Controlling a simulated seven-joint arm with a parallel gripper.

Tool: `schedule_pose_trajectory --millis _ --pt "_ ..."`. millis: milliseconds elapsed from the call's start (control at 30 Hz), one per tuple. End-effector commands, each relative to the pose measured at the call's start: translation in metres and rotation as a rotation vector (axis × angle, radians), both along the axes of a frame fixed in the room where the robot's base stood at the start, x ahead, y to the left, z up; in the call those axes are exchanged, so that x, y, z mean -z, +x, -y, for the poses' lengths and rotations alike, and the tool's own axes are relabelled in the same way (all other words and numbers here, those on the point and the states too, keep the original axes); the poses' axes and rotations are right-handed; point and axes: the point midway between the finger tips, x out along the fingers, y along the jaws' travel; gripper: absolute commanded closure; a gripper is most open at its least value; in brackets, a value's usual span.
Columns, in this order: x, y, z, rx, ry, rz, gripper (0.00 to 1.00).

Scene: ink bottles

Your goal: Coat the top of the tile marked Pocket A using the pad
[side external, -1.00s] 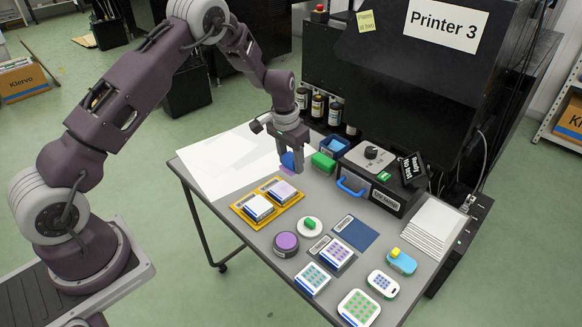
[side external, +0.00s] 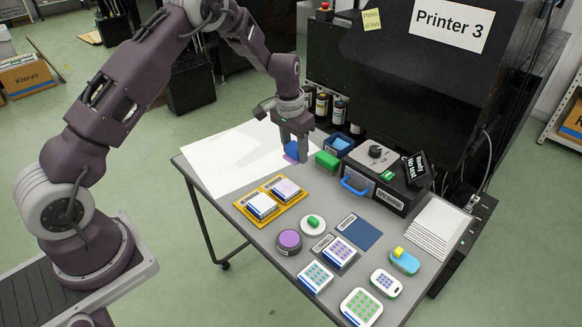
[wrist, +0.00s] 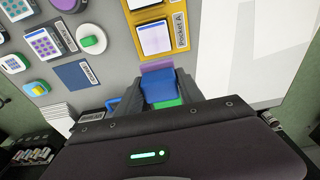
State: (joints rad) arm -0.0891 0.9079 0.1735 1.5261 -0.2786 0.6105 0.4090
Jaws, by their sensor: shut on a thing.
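The yellow tray (side external: 245,210) holds two tiles side by side. The tile marked Pocket A (wrist: 154,38) is the one nearer my gripper; in the side view this tile (side external: 286,188) has a pale lavender top. The other tile (side external: 261,204) looks white on top. The pad is apart from both tiles.
A green block (side external: 326,160), a blue bin (side external: 341,144) and a dark machine (side external: 375,182) stand right of my gripper. A round purple-topped pot (side external: 289,241), a white disc with a green knob (side external: 312,223) and several patterned tiles lie toward the front. White sheets (side external: 222,158) cover the left.

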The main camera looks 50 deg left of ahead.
Motion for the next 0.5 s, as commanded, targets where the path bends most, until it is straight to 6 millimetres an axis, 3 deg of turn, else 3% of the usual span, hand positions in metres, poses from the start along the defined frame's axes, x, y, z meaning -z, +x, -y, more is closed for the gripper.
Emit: schedule_pose_trajectory --millis 300,500 --pt "0.002 0.000 0.000 0.000 0.000 0.000 0.93" --pt "0.024 -0.001 -0.001 -0.001 0.000 -0.003 0.93"
